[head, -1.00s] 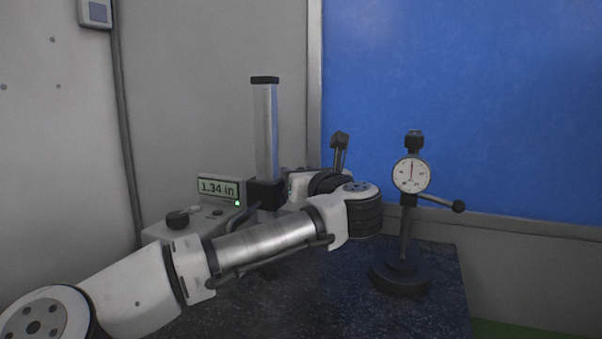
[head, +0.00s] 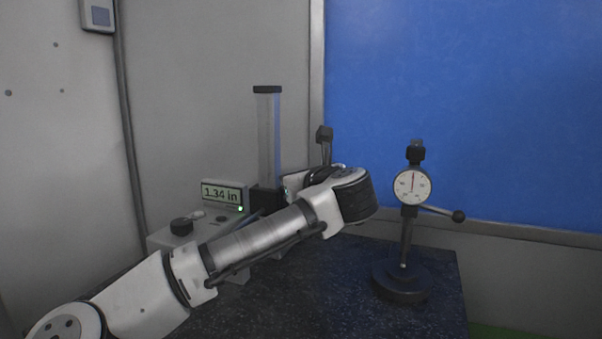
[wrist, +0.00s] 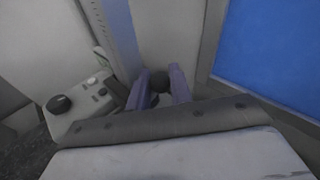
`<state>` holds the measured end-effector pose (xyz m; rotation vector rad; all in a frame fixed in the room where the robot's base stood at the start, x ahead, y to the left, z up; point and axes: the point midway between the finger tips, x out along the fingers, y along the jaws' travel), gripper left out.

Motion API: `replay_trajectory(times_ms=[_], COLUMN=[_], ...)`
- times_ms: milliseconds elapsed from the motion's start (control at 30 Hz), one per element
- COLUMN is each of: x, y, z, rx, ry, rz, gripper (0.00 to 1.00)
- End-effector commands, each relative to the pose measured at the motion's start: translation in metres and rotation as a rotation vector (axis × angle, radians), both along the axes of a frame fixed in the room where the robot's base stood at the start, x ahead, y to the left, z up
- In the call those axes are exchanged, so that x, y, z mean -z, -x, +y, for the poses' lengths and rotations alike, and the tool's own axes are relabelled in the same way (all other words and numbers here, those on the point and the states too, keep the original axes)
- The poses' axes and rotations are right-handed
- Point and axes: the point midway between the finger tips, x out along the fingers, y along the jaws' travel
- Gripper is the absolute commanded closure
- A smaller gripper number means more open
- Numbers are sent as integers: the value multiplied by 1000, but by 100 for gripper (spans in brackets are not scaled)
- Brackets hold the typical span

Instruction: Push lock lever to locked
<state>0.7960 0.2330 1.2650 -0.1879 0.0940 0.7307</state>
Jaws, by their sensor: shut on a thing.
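In the wrist view, the two purple fingers of my gripper (wrist: 159,83) are on either side of a dark, rounded knob (wrist: 160,76) and shut on it. The knob looks like the lock lever's end, though its shaft and angle cannot be made out. It is beside the clear upright column (head: 269,135) of the measuring device. The device's base has a display (head: 221,194) reading 1.34 in and a lit green light. In the head view my own wrist hides the fingers and the knob.
A wall and blue panel (head: 480,100) close off the back.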

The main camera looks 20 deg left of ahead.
Motion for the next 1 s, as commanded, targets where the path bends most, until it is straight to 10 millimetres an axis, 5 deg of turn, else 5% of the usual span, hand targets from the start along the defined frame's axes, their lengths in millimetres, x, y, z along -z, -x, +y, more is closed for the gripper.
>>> replay_trajectory(times_ms=[233, 267, 400, 767, 1000], x=[0, 0, 0, 0, -4], y=[0, 0, 0, 4, 36], z=[0, 0, 0, -4, -33], rx=[0, 0, 0, 2, 4], ry=[3, 3, 2, -1, -1], rz=[-3, -3, -3, -3, -4], gripper=[100, 75, 58, 58, 58])
